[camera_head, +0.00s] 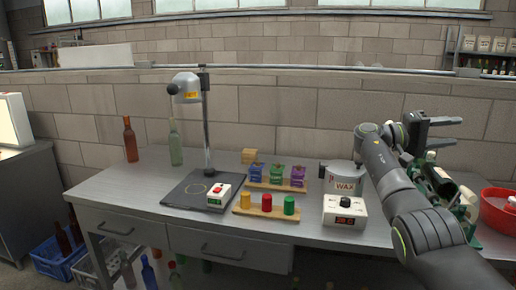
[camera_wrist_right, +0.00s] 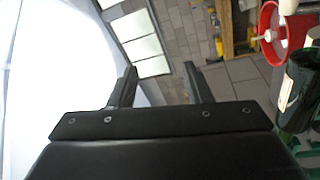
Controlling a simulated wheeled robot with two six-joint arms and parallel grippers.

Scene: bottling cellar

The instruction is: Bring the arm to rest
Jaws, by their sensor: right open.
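My right arm comes in from the lower right in the head view. My right gripper (camera_head: 447,131) is raised above the right end of the bench, pointing right. Its two fingers are apart with nothing between them. In the right wrist view the open fingers (camera_wrist_right: 160,85) also show, with only background between them. The bench (camera_head: 150,180) lies below and to the left of the gripper. My left gripper is not in view.
A wax pot (camera_head: 343,177), a green rack with dark bottles (camera_head: 440,180) and a red bowl (camera_head: 497,211) stand near my right arm. Colored blocks (camera_head: 275,174), a lamp (camera_head: 187,87) and two bottles (camera_head: 130,140) stand further left. The bench's left front is clear.

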